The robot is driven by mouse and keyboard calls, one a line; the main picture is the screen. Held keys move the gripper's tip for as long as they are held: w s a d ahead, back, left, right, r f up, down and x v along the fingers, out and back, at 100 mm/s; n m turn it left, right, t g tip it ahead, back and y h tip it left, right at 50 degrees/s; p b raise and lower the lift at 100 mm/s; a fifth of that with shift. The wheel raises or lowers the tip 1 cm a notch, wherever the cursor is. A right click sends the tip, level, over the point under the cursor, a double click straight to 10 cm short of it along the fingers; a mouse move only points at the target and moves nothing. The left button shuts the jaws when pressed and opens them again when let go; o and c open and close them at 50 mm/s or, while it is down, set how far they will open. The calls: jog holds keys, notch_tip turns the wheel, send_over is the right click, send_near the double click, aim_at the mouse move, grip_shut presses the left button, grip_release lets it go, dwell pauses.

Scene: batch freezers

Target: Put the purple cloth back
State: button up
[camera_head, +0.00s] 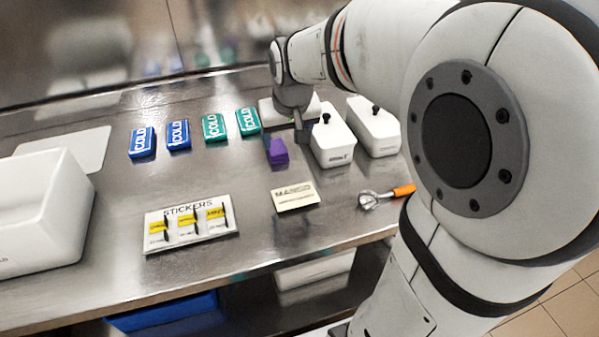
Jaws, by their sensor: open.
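The purple cloth (277,151) is a small folded bundle on the steel counter, right of the teal COLD packs and left of a white lidded tub. My gripper (301,138) points down just right of the cloth and close to it. Its jaws are open. I cannot tell whether a finger touches the cloth. The gripper hides part of a pale flat thing (267,115) behind it, which I cannot identify.
Two white tubs with black knobs (333,140) (375,130) stand at right. Blue COLD packs (142,142) and teal ones (214,127) lie left of the cloth. A sticker sheet (190,226), a card (295,197) and an orange-handled scoop (385,196) lie in front. A white bin (40,220) stands at left.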

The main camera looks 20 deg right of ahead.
jog(key=s+f+g, duration=0.1)
jog(key=s+f, duration=0.3)
jog(key=s, duration=1.3)
jog(key=shift+s+a+f+g, duration=0.15)
jog(key=shift+s+f+g, duration=0.1)
jog(key=shift+g, duration=0.15)
jog(key=shift+r, duration=0.1)
notch_tip(320, 180, up, 6)
jog(key=p, duration=0.6)
jog(key=shift+s+r, duration=0.15)
